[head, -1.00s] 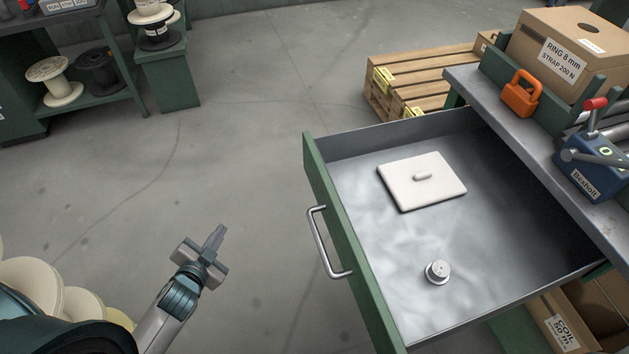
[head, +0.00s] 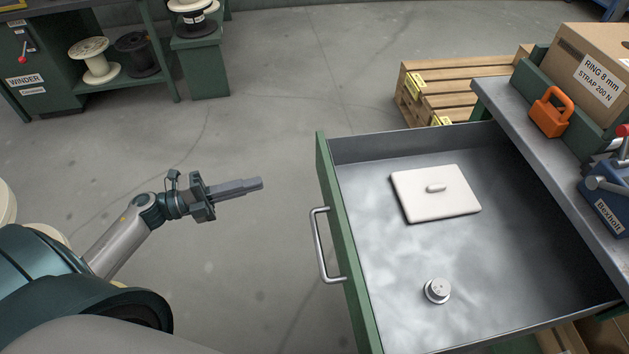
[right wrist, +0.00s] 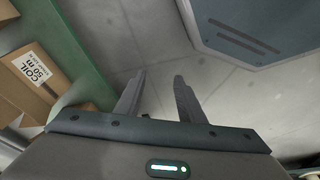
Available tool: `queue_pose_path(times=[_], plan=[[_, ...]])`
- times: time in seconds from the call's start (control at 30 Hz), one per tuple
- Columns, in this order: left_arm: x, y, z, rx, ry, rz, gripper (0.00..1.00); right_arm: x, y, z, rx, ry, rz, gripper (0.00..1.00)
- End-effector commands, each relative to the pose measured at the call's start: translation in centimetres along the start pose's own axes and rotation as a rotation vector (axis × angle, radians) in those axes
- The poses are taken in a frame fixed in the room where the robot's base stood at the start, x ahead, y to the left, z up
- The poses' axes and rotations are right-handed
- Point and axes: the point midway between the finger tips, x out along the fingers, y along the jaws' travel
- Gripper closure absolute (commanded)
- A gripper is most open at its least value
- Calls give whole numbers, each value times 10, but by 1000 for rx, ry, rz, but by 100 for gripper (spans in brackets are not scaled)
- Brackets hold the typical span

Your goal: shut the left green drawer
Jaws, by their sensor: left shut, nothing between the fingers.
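The green drawer (head: 349,256) stands pulled out of the grey-topped bench, its green front facing left in the head view. A silver bar handle (head: 321,246) is on that front. Inside the drawer lie a white square plate (head: 436,193) with a small knob and a small round metal piece (head: 438,290). My left gripper (head: 260,184) is shut and empty, left of the drawer front, pointing at it with a gap between. My right gripper (right wrist: 158,95) shows only in the right wrist view, with its fingers apart and nothing between them.
On the bench top (head: 520,121) are an orange padlock-shaped item (head: 551,112), a blue tool (head: 608,208) and a cardboard box (head: 597,75). A wooden pallet (head: 455,90) lies behind the drawer. Spools (head: 94,62) sit on shelving at the back left.

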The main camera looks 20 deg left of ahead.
Motion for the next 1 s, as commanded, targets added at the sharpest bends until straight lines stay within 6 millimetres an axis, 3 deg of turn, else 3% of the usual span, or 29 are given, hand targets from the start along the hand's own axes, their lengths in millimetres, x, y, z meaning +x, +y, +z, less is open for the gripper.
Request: queue_pose_path(times=[0.2, 0.63, 0.83, 1.0], plan=[[-10, 1, -10, 53, 108, 44, 100, -5, 0, -1, 0, 8, 0, 64], [-9, 0, -12, 54, 114, 45, 100, -3, 0, 3, 1, -1, -1, 64], [2, 0, -12, 55, 113, 44, 100, -1, 0, 3, 1, -1, -1, 64], [23, 0, -15, 55, 113, 42, 100, 7, 0, 0, 1, 3, 0, 64]])
